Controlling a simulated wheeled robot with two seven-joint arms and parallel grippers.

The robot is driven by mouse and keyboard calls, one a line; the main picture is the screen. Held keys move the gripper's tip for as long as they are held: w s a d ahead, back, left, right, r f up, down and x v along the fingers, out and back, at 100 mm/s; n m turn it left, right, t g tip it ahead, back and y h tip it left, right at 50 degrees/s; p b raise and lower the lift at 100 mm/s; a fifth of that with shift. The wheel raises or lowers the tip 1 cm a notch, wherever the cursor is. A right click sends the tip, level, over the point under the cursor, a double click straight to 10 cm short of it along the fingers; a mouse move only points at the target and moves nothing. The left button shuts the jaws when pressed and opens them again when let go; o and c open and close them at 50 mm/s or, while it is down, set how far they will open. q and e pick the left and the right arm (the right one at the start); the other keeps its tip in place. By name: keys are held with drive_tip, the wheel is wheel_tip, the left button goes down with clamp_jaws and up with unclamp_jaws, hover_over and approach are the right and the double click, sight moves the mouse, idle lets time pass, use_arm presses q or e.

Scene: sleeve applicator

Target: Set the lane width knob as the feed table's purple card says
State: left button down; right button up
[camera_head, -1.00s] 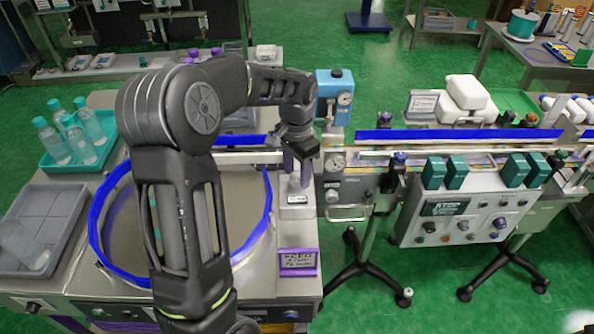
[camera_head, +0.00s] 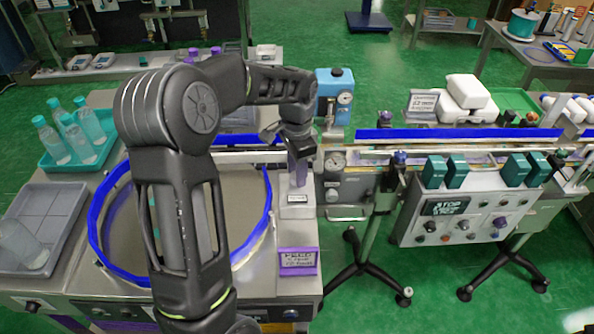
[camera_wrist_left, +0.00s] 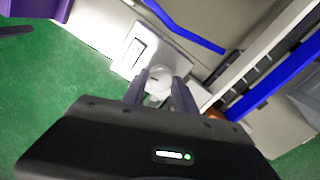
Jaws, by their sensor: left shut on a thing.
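The lane width knob (camera_wrist_left: 159,82) is a round whitish knob on a light block, seen in the left wrist view between my left gripper's fingers. My left gripper (camera_wrist_left: 160,92) is shut on it; in the head view the gripper (camera_head: 299,178) points down over the labelled knob block (camera_head: 297,211) at the right side of the feed table (camera_head: 285,240). The fingers and wrist hide the knob in the head view. My right gripper does not show.
A round turntable with a blue rim (camera_head: 97,240) lies left of the knob, partly behind my arm. A teal tray of bottles (camera_head: 72,150) and a grey bin (camera_head: 40,225) stand further left. A gauge panel (camera_head: 343,180) stands close right of the gripper.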

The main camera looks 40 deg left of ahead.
use_arm(q)
drive_tip(key=shift+m, duration=1.2)
drive_tip(key=c, duration=1)
unclamp_jaws()
drive_tip(key=shift+o, duration=0.2)
wheel_tip(320, 180, up, 8)
drive_tip(key=shift+f+b, duration=0.1)
drive_tip(key=shift+b, duration=0.5)
